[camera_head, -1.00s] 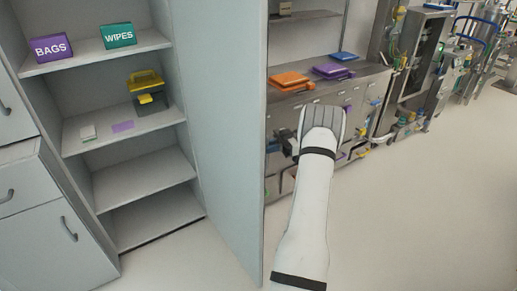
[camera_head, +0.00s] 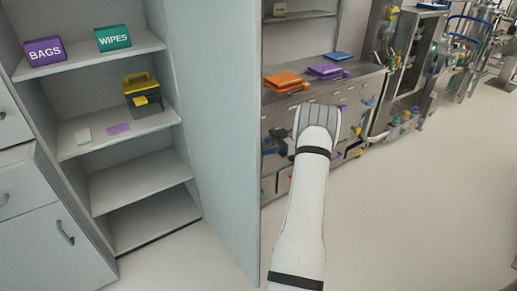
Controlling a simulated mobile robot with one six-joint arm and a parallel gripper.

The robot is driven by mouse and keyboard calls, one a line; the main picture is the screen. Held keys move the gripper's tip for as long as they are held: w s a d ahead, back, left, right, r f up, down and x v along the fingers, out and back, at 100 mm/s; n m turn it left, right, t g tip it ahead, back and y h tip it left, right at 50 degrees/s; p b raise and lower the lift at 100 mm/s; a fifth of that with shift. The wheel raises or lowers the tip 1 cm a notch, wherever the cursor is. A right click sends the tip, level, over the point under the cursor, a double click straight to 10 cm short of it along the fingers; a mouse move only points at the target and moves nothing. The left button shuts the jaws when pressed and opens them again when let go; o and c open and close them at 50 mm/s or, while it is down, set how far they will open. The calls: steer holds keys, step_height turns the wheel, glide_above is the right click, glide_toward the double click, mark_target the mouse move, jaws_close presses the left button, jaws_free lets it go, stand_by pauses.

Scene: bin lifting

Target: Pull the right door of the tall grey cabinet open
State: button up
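The tall grey cabinet (camera_head: 155,196) stands at the left with its shelves exposed. Its right door (camera_head: 212,130) stands swung open, edge toward me, between the shelves and my arm. My white arm reaches up on the right side of the door. My gripper (camera_head: 277,141) is a small dark shape at the arm's end, past the door's free edge. The arm's wrist partly hides it, and its fingers are too small to make out. No handle shows on the door face in view.
A purple BAGS box (camera_head: 45,51), a green WIPES box (camera_head: 113,38) and a yellow-and-black caddy (camera_head: 142,92) sit on the shelves. Grey drawers (camera_head: 50,240) stand at left. A counter with orange (camera_head: 284,81) and purple packs lies behind my arm. Floor at right is clear.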

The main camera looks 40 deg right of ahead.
step_height(320, 180, up, 9)
steer(key=p, duration=0.8)
steer(key=shift+r+p, duration=0.1)
steer(key=shift+p, duration=0.2)
